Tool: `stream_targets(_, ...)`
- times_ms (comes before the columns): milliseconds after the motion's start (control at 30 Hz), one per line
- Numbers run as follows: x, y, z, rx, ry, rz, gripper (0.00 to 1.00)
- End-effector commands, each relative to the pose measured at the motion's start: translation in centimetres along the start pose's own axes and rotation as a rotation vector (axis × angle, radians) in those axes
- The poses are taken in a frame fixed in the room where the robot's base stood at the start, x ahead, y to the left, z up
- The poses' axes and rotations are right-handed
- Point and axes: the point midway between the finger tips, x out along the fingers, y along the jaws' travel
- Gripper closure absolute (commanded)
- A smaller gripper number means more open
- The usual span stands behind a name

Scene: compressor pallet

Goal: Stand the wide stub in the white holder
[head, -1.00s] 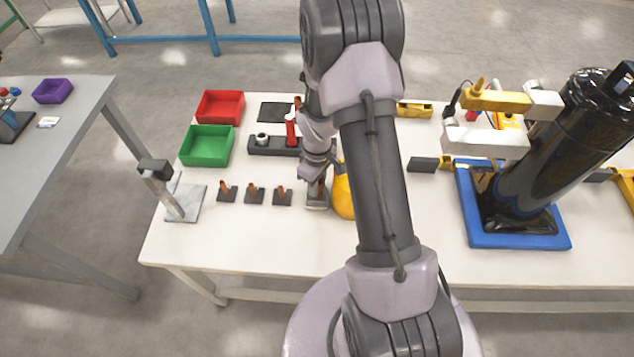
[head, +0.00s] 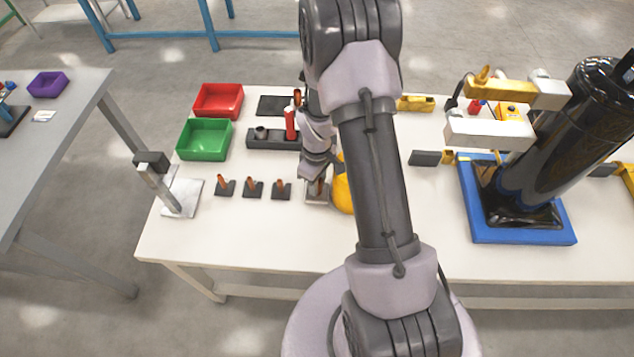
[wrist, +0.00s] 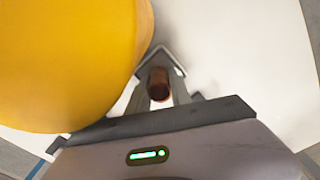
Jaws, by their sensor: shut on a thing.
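My gripper (head: 319,180) is low over the front of the white table, seen past my own arm in the head view. In the wrist view my gripper (wrist: 160,88) is shut on a short copper stub (wrist: 158,86), seen end-on between the fingers. In the head view a bit of the copper stub (head: 319,188) shows at the fingertips. A pale, light-grey square holder (head: 316,199) sits directly below it, partly hidden by the gripper. I cannot tell whether the stub's lower end is seated in the holder.
A yellow rounded body (wrist: 65,60) stands close beside the gripper. Several dark blocks with copper stubs (head: 252,188) line up to the left. Green (head: 204,140) and red (head: 218,100) bins lie behind. A black compressor (head: 540,160) stands on a blue base at right. The table's front strip is clear.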

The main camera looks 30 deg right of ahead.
Motion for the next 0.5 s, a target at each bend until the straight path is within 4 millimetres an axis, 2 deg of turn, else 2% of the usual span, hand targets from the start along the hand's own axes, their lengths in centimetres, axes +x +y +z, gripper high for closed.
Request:
stream_targets(200, 0.51, 0.01, -0.01, 0.000, 0.000, 0.000, 1.00)
stream_targets(233, 0.47, 0.01, -0.01, 0.000, 0.000, 0.000, 0.71)
stream_targets(333, 0.42, 0.01, -0.01, 0.000, 0.000, 0.000, 0.51)
stream_targets(500, 0.41, 0.01, -0.01, 0.000, 0.000, 0.000, 0.49)
